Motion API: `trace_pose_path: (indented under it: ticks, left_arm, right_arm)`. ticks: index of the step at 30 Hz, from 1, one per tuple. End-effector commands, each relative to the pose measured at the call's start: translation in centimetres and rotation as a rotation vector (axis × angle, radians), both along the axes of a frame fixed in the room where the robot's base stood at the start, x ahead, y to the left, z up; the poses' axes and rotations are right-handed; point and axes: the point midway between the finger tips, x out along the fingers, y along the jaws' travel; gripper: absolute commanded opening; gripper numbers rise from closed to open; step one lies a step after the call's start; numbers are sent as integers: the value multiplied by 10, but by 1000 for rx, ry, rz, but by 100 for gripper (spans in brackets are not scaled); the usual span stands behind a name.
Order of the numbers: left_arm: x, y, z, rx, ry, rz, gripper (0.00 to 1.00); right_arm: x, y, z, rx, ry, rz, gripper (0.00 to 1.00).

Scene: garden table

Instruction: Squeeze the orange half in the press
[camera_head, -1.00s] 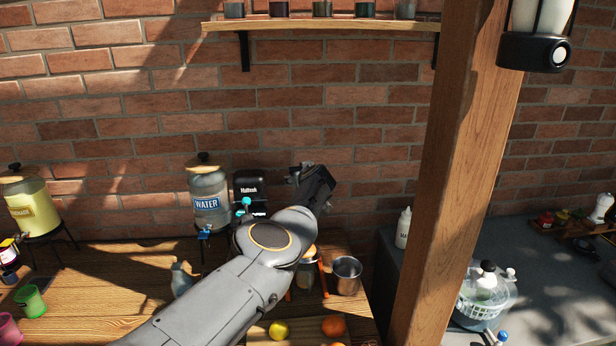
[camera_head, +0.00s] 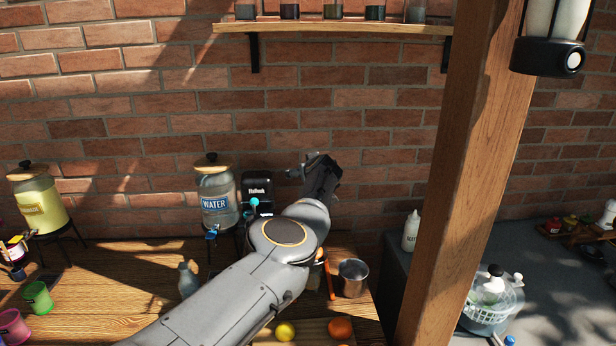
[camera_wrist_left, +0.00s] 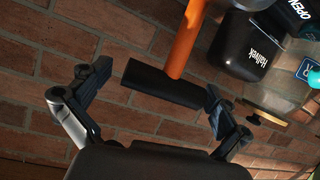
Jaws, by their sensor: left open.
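My left gripper (camera_head: 301,170) is raised in front of the brick wall, right of the water dispenser. In the left wrist view it is open (camera_wrist_left: 158,92). The black grip (camera_wrist_left: 160,84) of the press's orange lever (camera_wrist_left: 186,40) shows between its fingers, which are not closed on it. In the head view my arm covers most of the press; an orange leg (camera_head: 330,281) shows beside the arm. An orange fruit (camera_head: 340,327) lies on the board at the bottom. I cannot make out an orange half in the press. My right gripper is not in view.
A water dispenser (camera_head: 217,194) and black box (camera_head: 257,190) stand left of the arm. A metal cup (camera_head: 353,278) is right of the press. A lemon (camera_head: 285,331) lies beside the orange fruit. A wooden post (camera_head: 455,180) rises at the right.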

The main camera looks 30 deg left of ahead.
Motion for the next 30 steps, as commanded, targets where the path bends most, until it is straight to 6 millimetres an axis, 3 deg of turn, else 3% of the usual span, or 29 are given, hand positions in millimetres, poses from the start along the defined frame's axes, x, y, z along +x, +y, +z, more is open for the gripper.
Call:
trace_pose_path:
  ticks: [3,9,15,22,30]
  left_arm:
    - [0,-2,29,-2,-6,1,100]
    - [0,-2,62,1,-4,0,100]
    - [-1,0,75,0,-3,1,100]
    - [0,0,75,1,-2,2,100]
    - [-7,1,63,5,2,11,47]
  right_arm:
    - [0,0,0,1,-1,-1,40]
    - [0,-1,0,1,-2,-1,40]
    - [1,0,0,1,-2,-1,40]
    - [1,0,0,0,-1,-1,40]
    - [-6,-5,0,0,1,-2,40]
